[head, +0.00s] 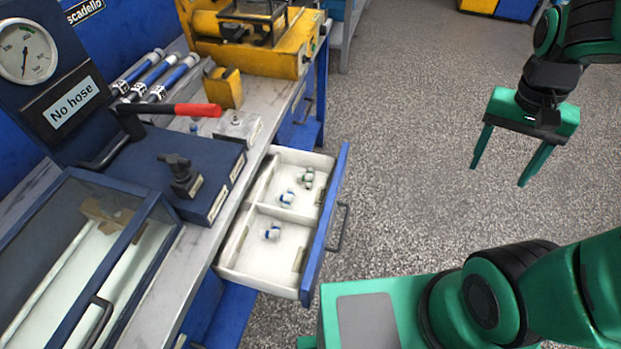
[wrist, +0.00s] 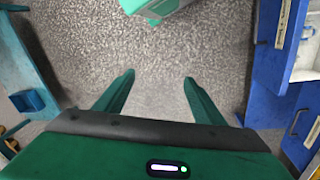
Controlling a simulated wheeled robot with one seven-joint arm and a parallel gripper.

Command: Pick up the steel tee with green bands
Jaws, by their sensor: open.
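The steel tee with green bands (head: 308,178) lies in the far compartment of the open drawer, near its back right in the head view. A similar fitting with blue bands (head: 287,198) lies in the same compartment, nearer the divider. Another blue-banded fitting (head: 272,232) lies in the near compartment. My gripper (head: 498,176) is open and empty, well to the right of the drawer above the floor. In the wrist view its two fingers (wrist: 158,80) are apart with only floor between them. The tee is not visible in the wrist view.
The open drawer (head: 328,222) juts from the workbench, with a handle on its blue front. A blue box with a red-handled lever (head: 198,110) and a yellow machine (head: 265,52) stand on the bench. Grey floor (head: 420,120) between drawer and gripper is clear.

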